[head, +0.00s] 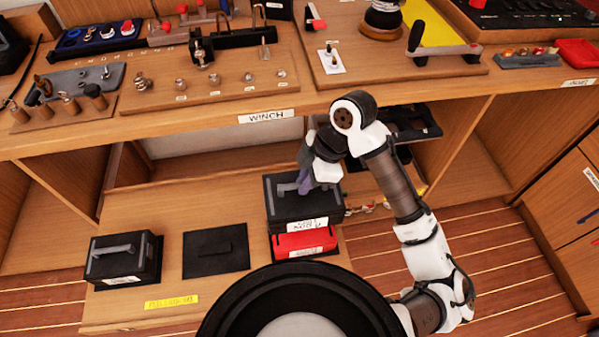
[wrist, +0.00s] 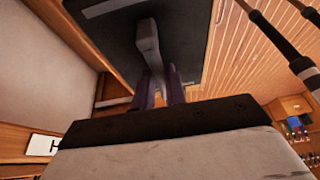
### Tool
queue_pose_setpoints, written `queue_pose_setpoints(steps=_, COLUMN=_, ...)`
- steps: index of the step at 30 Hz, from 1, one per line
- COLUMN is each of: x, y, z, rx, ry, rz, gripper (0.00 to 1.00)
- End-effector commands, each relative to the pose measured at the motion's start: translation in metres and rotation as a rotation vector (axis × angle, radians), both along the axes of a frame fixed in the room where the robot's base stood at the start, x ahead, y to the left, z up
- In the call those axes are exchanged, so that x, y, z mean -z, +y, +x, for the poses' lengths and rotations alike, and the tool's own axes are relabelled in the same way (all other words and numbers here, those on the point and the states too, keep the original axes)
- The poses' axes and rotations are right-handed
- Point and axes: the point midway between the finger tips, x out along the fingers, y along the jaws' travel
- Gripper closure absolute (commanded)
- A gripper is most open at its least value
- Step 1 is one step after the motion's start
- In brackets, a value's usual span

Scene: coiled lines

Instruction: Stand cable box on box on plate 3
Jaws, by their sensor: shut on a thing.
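A black box with a grey top handle and a white label, which I take as the cable box (head: 283,208), is at the right of the low deck. My gripper (head: 304,187) is shut on its handle from above. A red box (head: 300,241) with a white label is just below the black box in the head view, on a dark plate (head: 280,256). I cannot tell whether the two boxes touch.
Another black box (head: 118,257) with a handle sits on a plate at the left. An empty black plate (head: 215,260) lies in the middle. The workbench edge with the WINCH label (head: 266,116) overhangs behind my arm. A yellow label (head: 171,302) is at the deck's front.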

Motion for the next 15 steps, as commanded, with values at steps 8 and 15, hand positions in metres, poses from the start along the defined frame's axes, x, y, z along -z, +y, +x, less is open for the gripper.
queue_pose_setpoints(steps=8, x=0.023, y=0.000, z=0.000, rx=-0.001, ry=-0.001, rz=0.000, gripper=1.00)
queue_pose_setpoints(steps=15, x=0.055, y=0.000, z=0.000, rx=0.001, ry=-0.001, rz=0.000, gripper=1.00)
